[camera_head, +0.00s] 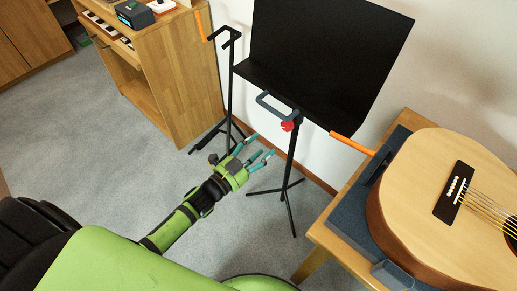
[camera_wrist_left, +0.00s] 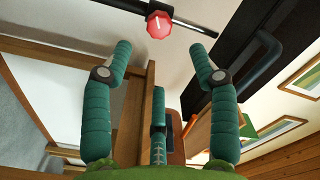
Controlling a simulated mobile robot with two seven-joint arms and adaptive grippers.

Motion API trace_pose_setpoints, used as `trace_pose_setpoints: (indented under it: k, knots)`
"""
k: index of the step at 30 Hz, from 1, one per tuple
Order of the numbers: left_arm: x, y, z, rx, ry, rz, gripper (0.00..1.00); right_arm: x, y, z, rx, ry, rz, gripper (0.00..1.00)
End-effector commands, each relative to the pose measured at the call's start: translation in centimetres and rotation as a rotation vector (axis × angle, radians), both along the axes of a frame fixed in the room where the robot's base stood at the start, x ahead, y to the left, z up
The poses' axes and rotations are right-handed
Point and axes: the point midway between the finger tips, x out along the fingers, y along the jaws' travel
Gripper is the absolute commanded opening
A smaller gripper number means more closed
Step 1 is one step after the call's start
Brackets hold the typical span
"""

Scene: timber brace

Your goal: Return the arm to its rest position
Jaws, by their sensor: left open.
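My left gripper (camera_head: 262,146) is open and empty at the end of the green left arm, in front of the black music stand (camera_head: 325,55). In the head view its teal fingers show just left of the stand's pole, below the red knob (camera_head: 288,126). My right gripper is not in view.
A guitar (camera_head: 420,170) lies on a blue-grey pad on a wooden table (camera_head: 328,240) at right. A thin black stand (camera_head: 230,90) stands left of the music stand. A wooden cabinet (camera_head: 185,85) is at the back left. The grey carpet (camera_head: 90,150) at left is clear.

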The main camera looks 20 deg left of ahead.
Motion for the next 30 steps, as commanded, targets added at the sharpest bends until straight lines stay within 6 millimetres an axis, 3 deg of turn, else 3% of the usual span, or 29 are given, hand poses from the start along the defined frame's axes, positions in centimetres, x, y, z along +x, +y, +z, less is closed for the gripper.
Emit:
trace_pose_setpoints:
  k: [11, 14, 17, 23, 27, 30]
  knots:
    - [0.0, 0.1, -0.5, -0.002, 0.018, 0.007, 0.60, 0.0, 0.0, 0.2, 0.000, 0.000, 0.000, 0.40]
    - [-0.5, 0.9, -2.6, -0.016, 0.098, 0.042, 0.60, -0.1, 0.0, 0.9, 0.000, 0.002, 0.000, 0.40]
    - [-2.0, 2.2, -6.9, -0.042, 0.249, 0.109, 0.60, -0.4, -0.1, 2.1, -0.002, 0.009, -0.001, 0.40]
    - [-9.1, 4.8, -17.1, -0.103, 0.629, 0.280, 0.60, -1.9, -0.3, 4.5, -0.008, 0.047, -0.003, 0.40]
    - [-16.2, 5.7, -22.7, -0.134, 0.879, 0.397, 0.60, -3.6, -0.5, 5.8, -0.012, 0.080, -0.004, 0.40]
    - [-22.0, 6.0, -25.7, -0.149, 1.050, 0.477, 0.60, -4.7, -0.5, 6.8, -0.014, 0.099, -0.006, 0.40]
